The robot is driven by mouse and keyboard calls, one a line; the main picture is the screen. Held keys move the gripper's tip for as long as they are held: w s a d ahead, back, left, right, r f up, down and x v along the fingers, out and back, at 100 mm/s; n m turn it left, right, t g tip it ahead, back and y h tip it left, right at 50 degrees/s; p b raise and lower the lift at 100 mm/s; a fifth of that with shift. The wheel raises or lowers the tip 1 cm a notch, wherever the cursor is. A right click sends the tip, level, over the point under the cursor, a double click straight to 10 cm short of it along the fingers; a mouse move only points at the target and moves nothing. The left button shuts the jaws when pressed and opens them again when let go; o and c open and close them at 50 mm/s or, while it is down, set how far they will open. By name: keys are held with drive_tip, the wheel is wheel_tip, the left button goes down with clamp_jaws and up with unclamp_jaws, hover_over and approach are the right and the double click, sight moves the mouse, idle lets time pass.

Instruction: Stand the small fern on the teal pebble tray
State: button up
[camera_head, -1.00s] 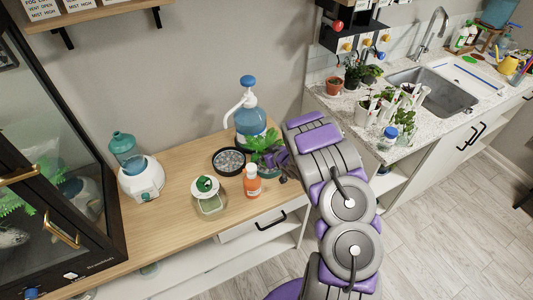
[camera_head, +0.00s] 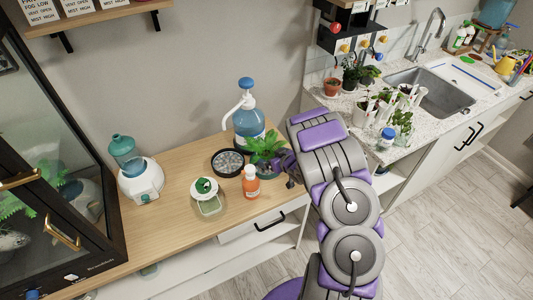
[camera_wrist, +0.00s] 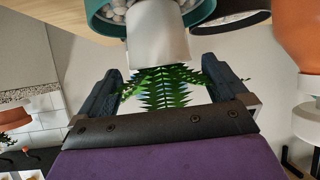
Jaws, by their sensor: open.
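The small fern (camera_head: 266,146) has green fronds and a white pot (camera_wrist: 158,40), which shows in the wrist view. That view is upside down. The teal pebble tray (camera_wrist: 100,24) holds pale pebbles, and the pot appears upright on them; the exact contact is hard to see. In the head view the teal tray (camera_head: 267,174) shows below the fern, partly hidden by fronds and my gripper. My gripper (camera_wrist: 161,68) is open, its fingers on either side of the fronds with gaps. In the head view my gripper (camera_head: 280,162) is just right of the fern.
A black pebble tray (camera_head: 228,162) lies just left of the fern. An orange bottle (camera_head: 251,183) stands in front, close to my gripper. A large blue pump bottle (camera_head: 248,118) stands behind. A white humidifier (camera_head: 141,180) and a small green-topped jar (camera_head: 207,190) stand further left.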

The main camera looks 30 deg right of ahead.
drive_tip(key=s+d+r+g+h+p, duration=0.1)
drive_tip(key=s+d+r+h, duration=0.1)
drive_tip(key=s+d+r, duration=0.3)
drive_tip(key=s+d+r+g+h, duration=0.1)
drive_tip(key=s+r+g+h, duration=0.15)
drive_tip(key=r, duration=0.45)
drive_tip(key=s+a+r+m+g+h, duration=0.2)
drive_tip(key=s+a+r+m+g, duration=0.1)
drive_tip(key=s+r, duration=0.55)
drive_tip(key=s+a+r+g+y, duration=0.2)
drive_tip(key=s+a+r+g, duration=0.1)
drive_tip(key=s+a, duration=0.8)
drive_tip(key=s+a+r+n+g+y, duration=0.1)
drive_tip(key=s+a+r+g, duration=0.3)
drive_tip(key=s+a, duration=0.8)
drive_tip(key=s+r+y, duration=0.1)
drive_tip(key=s+r, duration=0.1)
drive_tip(key=s, duration=0.5)
drive_tip(key=shift+d+y, duration=0.1)
drive_tip(key=shift+y, duration=0.15)
